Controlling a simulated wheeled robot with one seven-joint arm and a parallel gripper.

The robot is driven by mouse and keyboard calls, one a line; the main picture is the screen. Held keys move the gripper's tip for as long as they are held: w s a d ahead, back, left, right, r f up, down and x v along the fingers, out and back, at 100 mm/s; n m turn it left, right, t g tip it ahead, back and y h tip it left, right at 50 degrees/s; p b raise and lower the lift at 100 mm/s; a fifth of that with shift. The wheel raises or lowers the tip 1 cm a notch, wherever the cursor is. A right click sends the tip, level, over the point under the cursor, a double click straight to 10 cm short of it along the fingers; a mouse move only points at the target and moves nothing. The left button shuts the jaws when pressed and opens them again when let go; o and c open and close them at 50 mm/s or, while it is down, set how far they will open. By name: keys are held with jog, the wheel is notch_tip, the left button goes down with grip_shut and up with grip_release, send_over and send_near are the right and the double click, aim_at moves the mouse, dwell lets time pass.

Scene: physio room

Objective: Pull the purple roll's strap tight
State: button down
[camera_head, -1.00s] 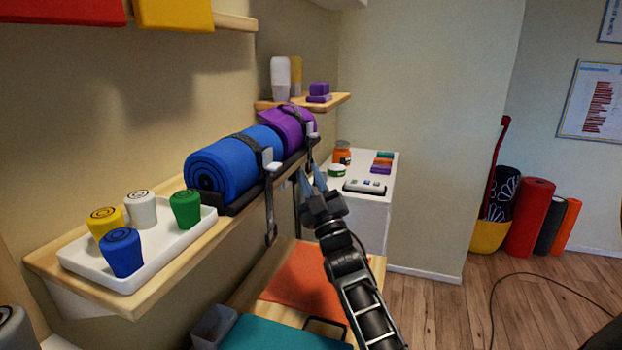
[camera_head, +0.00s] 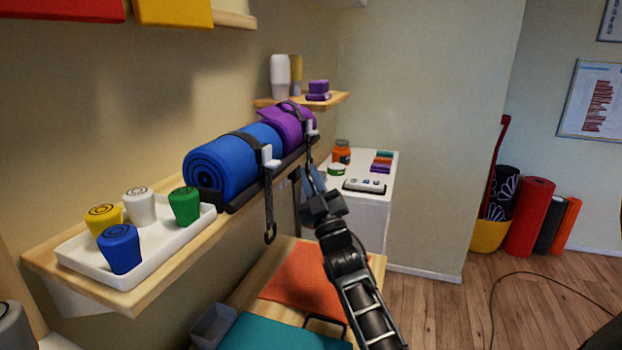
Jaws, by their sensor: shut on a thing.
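The purple roll (camera_head: 285,121) lies on a dark cradle on the wall shelf, behind the blue roll (camera_head: 228,162). A dark strap (camera_head: 293,111) goes over the purple roll to a light buckle at its front right. The strap's tail hangs down from there to my gripper (camera_head: 313,180). My gripper is shut on this strap tail, below the buckle and just in front of the shelf; the fingers partly hide the strap's end. The blue roll has its own strap (camera_head: 269,208), which hangs free with a ring-like end, left of my gripper.
A white tray (camera_head: 150,273) with several coloured putty-like pots stands at the shelf's near end. A white cabinet (camera_head: 365,215) with small items stands behind my gripper. Below are an orange mat (camera_head: 305,277) and a teal mat (camera_head: 280,333). The floor to the right is mostly open.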

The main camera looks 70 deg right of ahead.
notch_tip(320, 180, down, 6)
jog(key=b, duration=0.5)
jog(key=shift+w+b, duration=0.15)
jog(key=shift+b, duration=0.25)
jog(key=shift+a+f, duration=0.1)
jog(key=shift+f, duration=0.05)
jog(key=c, duration=1.4)
grip_release()
jog(key=shift+o, duration=1.2)
jog(key=s+a+f+b, duration=0.2)
jog(key=s+a+f, duration=0.1)
jog(key=s+a, duration=0.7)
jog(key=shift+s+a+b, duration=0.25)
jog(key=shift+s+b, duration=0.1)
jog(key=shift+s, duration=0.65)
